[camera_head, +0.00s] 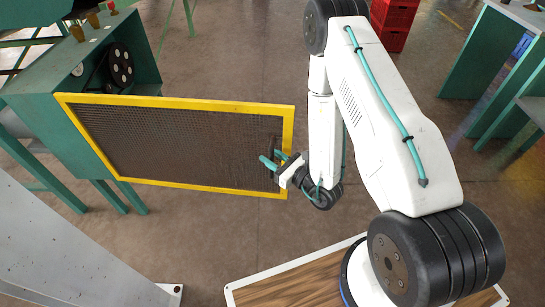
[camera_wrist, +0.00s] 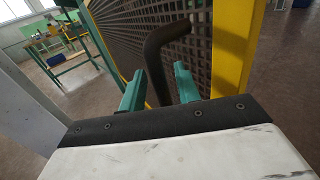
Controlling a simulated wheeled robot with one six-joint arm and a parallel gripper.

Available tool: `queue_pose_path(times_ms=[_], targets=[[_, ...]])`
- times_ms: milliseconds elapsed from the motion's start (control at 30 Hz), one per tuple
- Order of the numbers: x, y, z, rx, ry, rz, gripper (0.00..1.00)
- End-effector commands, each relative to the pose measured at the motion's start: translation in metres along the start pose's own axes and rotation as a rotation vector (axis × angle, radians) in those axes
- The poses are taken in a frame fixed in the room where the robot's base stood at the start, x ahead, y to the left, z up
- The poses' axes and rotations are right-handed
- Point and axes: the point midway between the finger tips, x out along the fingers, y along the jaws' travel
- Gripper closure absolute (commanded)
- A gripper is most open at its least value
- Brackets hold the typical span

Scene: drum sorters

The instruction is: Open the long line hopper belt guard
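The belt guard (camera_head: 180,101), a yellow frame with dark mesh, stands swung out from the green housing (camera_head: 50,100) at the left of the head view. Its left end is at the housing, and a black pulley (camera_head: 121,65) shows uncovered behind it. The guard's black bar handle (camera_wrist: 156,62) is near its free right edge. My gripper (camera_head: 272,158) is at that edge. In the wrist view my gripper (camera_wrist: 160,82) has its teal fingers apart, with the handle between them and a visible gap on the right side.
A grey sloping metal panel (camera_head: 70,250) fills the lower left. Red crates (camera_head: 392,20) stand at the back, and green tables (camera_head: 490,60) stand at the right. The concrete floor behind the guard is mostly clear.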

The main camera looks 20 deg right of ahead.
Motion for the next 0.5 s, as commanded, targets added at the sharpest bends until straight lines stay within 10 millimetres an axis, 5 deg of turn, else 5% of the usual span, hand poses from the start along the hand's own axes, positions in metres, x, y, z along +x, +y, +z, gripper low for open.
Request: queue_pose_path(times_ms=[500], targets=[[-0.072,-0.002,-0.001,0.003,0.004,-0.008,0.68]])
